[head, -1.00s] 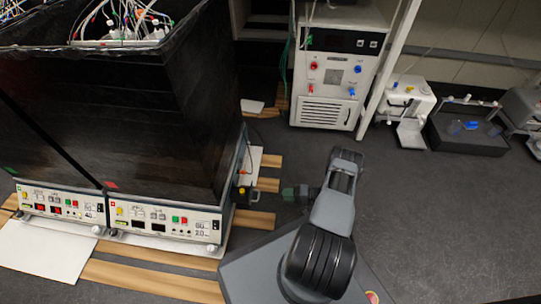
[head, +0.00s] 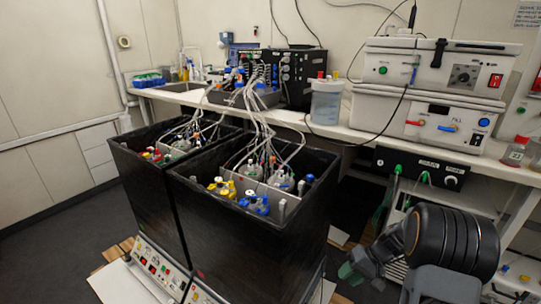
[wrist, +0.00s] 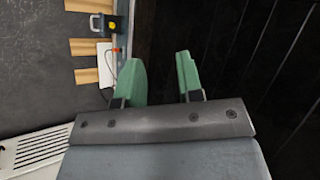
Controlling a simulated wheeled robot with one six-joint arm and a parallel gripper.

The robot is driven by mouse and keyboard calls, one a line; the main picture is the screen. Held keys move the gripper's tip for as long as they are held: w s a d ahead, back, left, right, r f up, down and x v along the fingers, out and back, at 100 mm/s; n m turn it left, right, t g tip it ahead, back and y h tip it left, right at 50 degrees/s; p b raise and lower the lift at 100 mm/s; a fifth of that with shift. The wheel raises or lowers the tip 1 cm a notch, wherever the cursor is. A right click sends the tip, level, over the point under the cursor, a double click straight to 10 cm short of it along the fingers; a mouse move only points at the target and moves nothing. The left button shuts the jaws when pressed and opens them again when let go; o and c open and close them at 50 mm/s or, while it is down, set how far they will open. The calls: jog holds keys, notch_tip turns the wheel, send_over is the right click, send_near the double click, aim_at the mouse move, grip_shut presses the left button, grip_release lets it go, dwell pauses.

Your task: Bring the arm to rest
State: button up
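My gripper (wrist: 160,80) shows in the wrist view with its two green fingers apart and nothing between them. In the head view my gripper (head: 357,270) is at the lower right, in front of the right side of the nearer black shaker box. My folded arm (head: 450,240) is beside it, near the right edge. In the wrist view the black wall (wrist: 230,50) of a box lies beyond the fingers, on the right.
Two open black boxes (head: 250,215) hold bottles with coloured caps and tubes. A white bench (head: 330,125) behind carries stacked instruments (head: 435,90) and a clear container (head: 325,102). Wooden slats (wrist: 85,47) lie on the dark floor. Dark floor (head: 60,245) is clear at the left.

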jog(key=s+a+r+t+h+p, duration=0.1)
jog(key=s+r+p, duration=0.3)
jog(key=r, duration=0.8)
jog(key=s+a+r+n+t+h+p, duration=0.1)
jog(key=s+a+r+h+p, duration=0.3)
jog(key=r+p, duration=0.4)
jog(key=s+a+r+t+h+p, duration=0.2)
jog(key=s+r+p, duration=0.4)
jog(key=r, duration=1.1)
jog(key=shift+a+r+n+h+p, duration=0.25)
jog(key=shift+a+n+h+p, duration=0.05)
jog(key=shift+a+p, duration=0.1)
jog(key=shift+a, duration=0.15)
